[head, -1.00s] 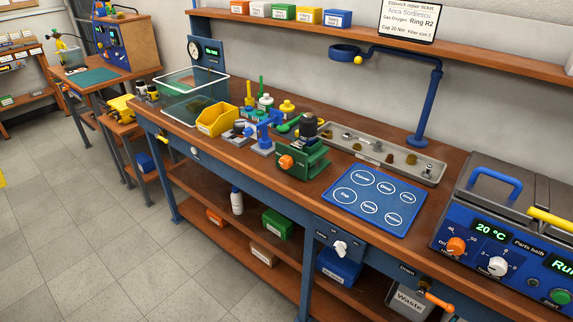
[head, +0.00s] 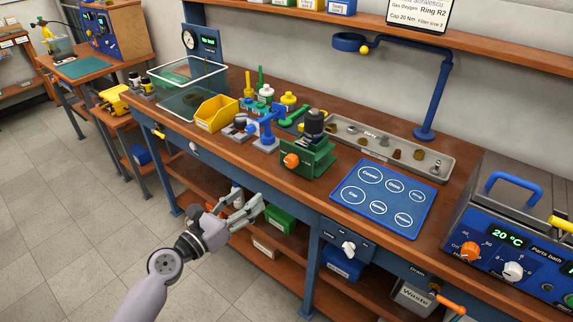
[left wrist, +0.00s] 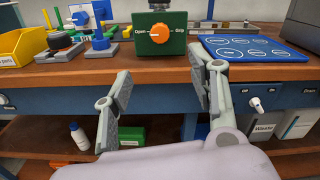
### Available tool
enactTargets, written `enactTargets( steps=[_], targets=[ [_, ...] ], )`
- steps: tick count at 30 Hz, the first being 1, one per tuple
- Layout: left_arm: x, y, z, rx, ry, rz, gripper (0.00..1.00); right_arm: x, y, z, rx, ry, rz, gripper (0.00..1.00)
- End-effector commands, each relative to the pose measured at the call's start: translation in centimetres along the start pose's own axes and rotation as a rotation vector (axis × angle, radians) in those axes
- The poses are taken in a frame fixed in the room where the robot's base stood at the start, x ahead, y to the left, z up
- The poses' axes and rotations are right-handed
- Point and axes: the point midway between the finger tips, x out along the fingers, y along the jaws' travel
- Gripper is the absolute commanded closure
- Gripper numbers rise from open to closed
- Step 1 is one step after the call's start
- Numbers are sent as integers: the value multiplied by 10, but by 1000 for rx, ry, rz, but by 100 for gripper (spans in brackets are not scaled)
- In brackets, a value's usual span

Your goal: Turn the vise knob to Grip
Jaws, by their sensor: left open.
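The green vise (head: 309,160) stands at the front of the workbench with a dark part in its top. Its orange knob (head: 291,160) faces the front edge. In the left wrist view the knob (left wrist: 160,33) sits between the labels Open on the left and Grip on the right, and its pale pointer appears to point left to Open. My left gripper (head: 250,204) is in front of the bench, below and left of the knob, apart from it. Its fingers (left wrist: 160,75) are spread and empty, with the knob above the gap. My right gripper is not in view.
A blue mat (head: 420,216) with labelled circles lies right of the vise. A yellow bin (head: 215,113) and several small fixtures stand to its left. A parts tray (head: 452,168) lies behind. The bench's front edge and the lower shelf are close to my gripper.

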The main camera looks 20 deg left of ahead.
Motion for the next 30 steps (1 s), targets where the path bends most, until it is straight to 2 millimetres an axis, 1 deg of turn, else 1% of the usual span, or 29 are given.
enactTargets(
  steps=[5,9,18,21,24,30],
  targets=[
    [29,0,3,2,-2,1,47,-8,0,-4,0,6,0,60],
    [58,0,2,3,-1,0,47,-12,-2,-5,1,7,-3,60],
    [120,1,0,4,0,1,47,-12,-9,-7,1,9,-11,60],
    [138,0,-1,4,1,1,47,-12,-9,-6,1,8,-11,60],
    [152,0,-2,4,1,1,47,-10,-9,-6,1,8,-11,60],
    [166,1,-2,5,2,2,47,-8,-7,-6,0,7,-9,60]
  ],
)
